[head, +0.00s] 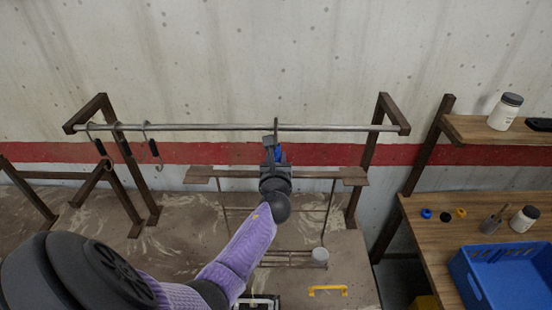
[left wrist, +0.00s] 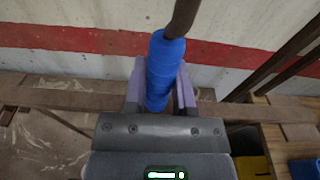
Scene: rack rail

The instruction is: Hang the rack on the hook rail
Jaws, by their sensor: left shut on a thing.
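My left gripper (head: 274,158) is shut on a blue grip (left wrist: 165,70), which also shows as a small blue patch in the head view (head: 280,154). A dark brown rod rises from the grip in the left wrist view. In the head view its top (head: 276,124) overlaps the rail; I cannot tell whether it is hooked over it. The rack (head: 328,210) appears as a thin brown frame below the gripper, partly hidden by my arm. The hook rail (head: 215,127) is a horizontal metal bar between two brown brackets. My right gripper is not in view.
Several S-hooks (head: 149,143) hang at the rail's left end. A white round thing (head: 320,254) and a yellow handle (head: 328,290) are lower right of my gripper. At right, a wooden table holds a blue crate (head: 510,275) and jars. The rail's right half is clear.

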